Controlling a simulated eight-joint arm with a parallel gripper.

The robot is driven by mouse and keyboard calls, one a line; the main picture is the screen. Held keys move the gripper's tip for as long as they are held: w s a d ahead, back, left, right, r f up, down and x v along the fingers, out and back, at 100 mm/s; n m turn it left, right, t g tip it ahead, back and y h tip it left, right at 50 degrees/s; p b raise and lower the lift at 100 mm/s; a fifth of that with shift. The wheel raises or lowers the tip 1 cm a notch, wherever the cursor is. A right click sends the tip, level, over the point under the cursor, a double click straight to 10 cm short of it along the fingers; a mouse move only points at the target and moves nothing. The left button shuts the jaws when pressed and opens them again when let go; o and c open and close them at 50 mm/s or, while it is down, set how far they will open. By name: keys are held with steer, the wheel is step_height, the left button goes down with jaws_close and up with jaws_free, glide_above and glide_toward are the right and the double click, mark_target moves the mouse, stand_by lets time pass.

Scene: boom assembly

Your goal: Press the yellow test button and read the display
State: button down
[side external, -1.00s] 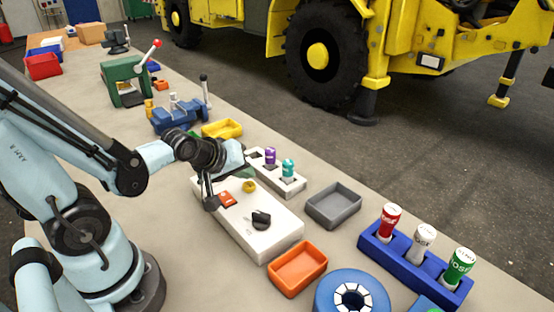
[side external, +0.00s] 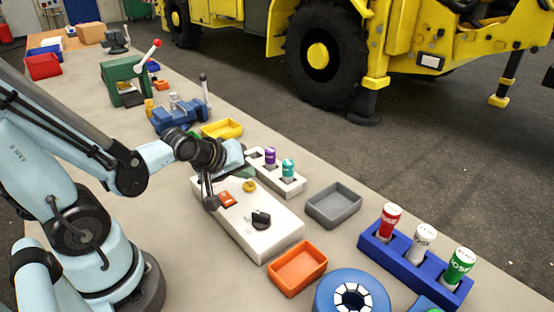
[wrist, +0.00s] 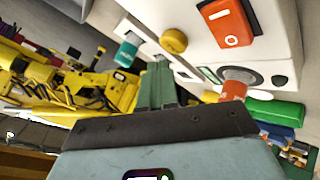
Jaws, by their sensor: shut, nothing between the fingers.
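A white box (side external: 262,232) lies on the bench, with a round yellow button (side external: 249,186), an orange rocker switch (side external: 227,199) and a black knob (side external: 261,219) on its top. In the wrist view, the yellow button (wrist: 173,40) and the orange switch (wrist: 228,20) show up close. No readable display shows; a dark round ring (wrist: 252,75) on the box is partly hidden.
Behind the box is a white rack (side external: 292,187) with purple and teal cylinders. A grey tray (side external: 334,205), an orange tray (side external: 297,268) and a blue rack (side external: 410,262) of cans stand to the right. A blue vise (side external: 180,115) and a yellow tray (side external: 222,129) stand farther back.

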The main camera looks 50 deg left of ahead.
mark_target(245, 186)
steer(key=shift+f, duration=0.2)
steer(key=shift+f, duration=0.25)
steer(key=shift+f, duration=0.45)
stand_by(0.9)
steer(key=shift+r, duration=0.9)
steer(key=shift+r, duration=0.15)
steer(key=shift+r, duration=2.35)
